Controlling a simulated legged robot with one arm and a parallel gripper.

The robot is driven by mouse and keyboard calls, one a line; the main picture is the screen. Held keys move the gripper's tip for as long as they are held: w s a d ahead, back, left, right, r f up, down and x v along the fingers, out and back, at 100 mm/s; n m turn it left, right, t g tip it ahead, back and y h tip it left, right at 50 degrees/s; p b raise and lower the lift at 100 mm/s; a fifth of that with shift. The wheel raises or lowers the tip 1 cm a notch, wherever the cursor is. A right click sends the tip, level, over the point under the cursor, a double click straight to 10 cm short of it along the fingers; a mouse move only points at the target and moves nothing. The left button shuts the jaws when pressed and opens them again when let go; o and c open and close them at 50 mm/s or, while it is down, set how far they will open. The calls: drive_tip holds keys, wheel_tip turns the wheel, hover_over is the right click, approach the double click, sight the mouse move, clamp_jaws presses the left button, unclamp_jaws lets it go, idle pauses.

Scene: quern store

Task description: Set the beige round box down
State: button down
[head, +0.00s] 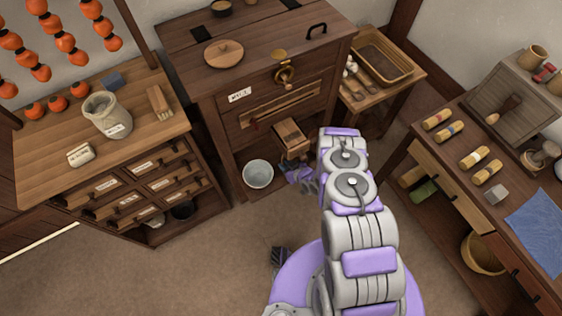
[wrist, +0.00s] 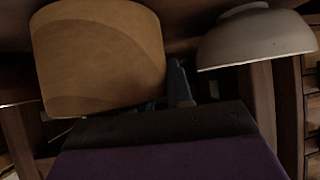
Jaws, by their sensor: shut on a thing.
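The beige round box (wrist: 97,58) fills the upper left of the wrist view, close to the camera, with its curved side showing. My gripper (wrist: 178,84) is shut on it; a dark finger shows beside the box's lower right edge. In the head view my gripper (head: 301,174) is low in front of the large wooden cabinet, partly behind my arm. I cannot make out the box there. Whether the box touches a surface below it cannot be told.
A pale bowl (head: 258,174) stands just left of my gripper in the cabinet's lower opening; it also shows in the wrist view (wrist: 258,40). A wooden spout (head: 292,139) juts out just above my gripper. A drawer counter (head: 40,137) stands left, a workbench (head: 461,181) right. Floor between is open.

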drive_tip(key=w+a+b, duration=0.1)
drive_tip(key=w+a, duration=0.1)
drive_tip(key=shift+w+a+f, duration=0.1)
drive_tip(key=shift+w+a, duration=0.25)
drive_tip(key=shift+a, duration=0.05)
drive_tip(key=shift+d+f+b, duration=0.25)
drive_tip(key=shift+b, duration=0.2)
drive_tip(key=shift+s+d+r, duration=0.1)
drive_tip(key=shift+d, duration=0.1)
drive_tip(key=c, duration=1.4)
unclamp_jaws()
drive_tip(key=o, duration=0.4)
drive_tip(key=shift+a, duration=0.3)
drive_tip(key=shift+d, duration=0.1)
